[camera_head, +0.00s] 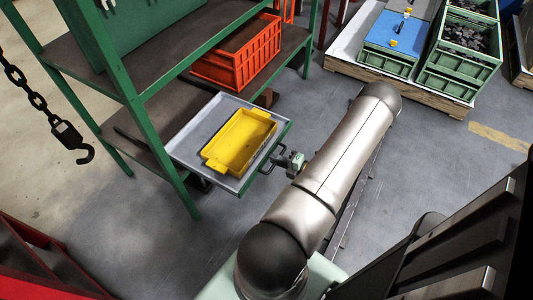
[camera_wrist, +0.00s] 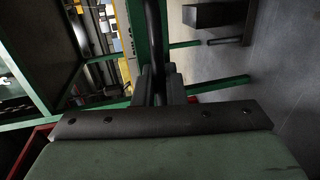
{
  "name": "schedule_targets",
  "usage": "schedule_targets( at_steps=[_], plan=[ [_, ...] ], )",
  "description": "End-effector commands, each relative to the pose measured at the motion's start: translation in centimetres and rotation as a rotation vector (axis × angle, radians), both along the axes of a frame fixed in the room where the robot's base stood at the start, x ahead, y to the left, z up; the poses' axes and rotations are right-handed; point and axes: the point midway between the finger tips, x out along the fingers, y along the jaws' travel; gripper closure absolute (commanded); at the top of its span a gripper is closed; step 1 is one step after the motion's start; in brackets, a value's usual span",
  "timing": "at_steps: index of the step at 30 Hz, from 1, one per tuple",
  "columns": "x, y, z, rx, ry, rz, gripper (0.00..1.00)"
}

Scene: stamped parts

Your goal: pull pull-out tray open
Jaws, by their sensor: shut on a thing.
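The pull-out tray (camera_head: 187,141) is a grey metal tray with a green front, sticking out of the green shelf rack at its lower level. A yellow bin (camera_head: 240,141) lies in it. The tray's dark bar handle (camera_head: 269,158) is on its front, facing my arm. My gripper (camera_head: 282,160) is at the handle. In the wrist view the dark handle bar (camera_wrist: 153,32) runs between the two fingers of my gripper (camera_wrist: 158,84), which are shut on it. The contact itself is partly hidden by the fingers.
The green rack (camera_head: 127,82) stands around the tray, with an orange crate (camera_head: 240,57) on a shelf behind. A chain hook (camera_head: 75,143) hangs at left. Green crates (camera_head: 459,62) stand on a pallet at upper right. Grey floor is clear in front of the tray.

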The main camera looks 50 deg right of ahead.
Motion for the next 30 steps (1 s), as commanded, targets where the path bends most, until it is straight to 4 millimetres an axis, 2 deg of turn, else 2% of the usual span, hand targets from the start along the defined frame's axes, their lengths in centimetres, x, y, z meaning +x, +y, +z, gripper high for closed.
schedule_targets(
  at_steps=[6,17,18,26,30],
  plan=[
    [-1.1,-0.2,0.1,-0.001,-0.001,0.000,1.00],
    [-1.2,-0.2,0.0,-0.002,-0.001,0.000,1.00],
    [-1.1,-0.2,0.0,-0.002,-0.001,0.000,0.85],
    [-1.2,-0.2,0.0,-0.002,0.000,0.000,0.85],
    [-2.0,-0.4,0.2,-0.002,0.001,-0.001,0.85]
  ],
)
